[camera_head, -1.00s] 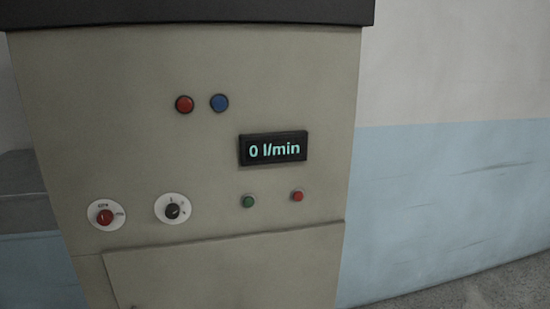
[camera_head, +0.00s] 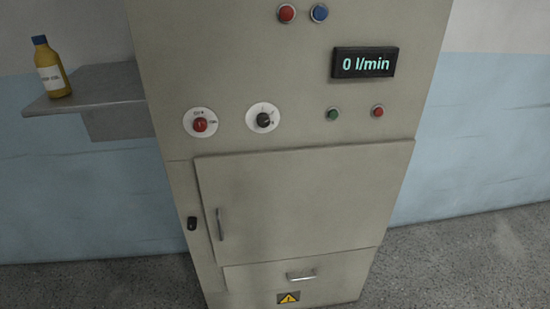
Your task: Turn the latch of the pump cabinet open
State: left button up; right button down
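The pump cabinet (camera_head: 180,70) is a tall beige box in the middle of the head view. Its closed door (camera_head: 310,205) fills the lower front and has a vertical grey handle (camera_head: 220,224) near its left edge. A small black latch (camera_head: 192,223) sits on the frame just left of the door and looks upright; its fine shape is too small to tell. Neither of my grippers shows in the head view.
Above the door are a red knob (camera_head: 199,124), a black knob (camera_head: 264,119), a green button (camera_head: 333,113), a red button (camera_head: 377,111) and a display (camera_head: 364,63) reading 0 l/min. A drawer with a handle (camera_head: 301,275) lies below. A shelf (camera_head: 110,85) with a yellow bottle (camera_head: 50,68) juts out at left.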

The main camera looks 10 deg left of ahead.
aim_at(191, 223)
jog(key=k+j+z, duration=0.1)
jog(key=j, duration=0.3)
jog(key=k+j, duration=0.15)
jog(key=j, duration=0.25)
jog(key=k+j+z, duration=0.15)
jog(key=j, duration=0.25)
jog(key=k+j, duration=0.15)
jog(key=j, duration=0.2)
jog(key=k+j+z, duration=0.15)
jog(key=j, duration=0.2)
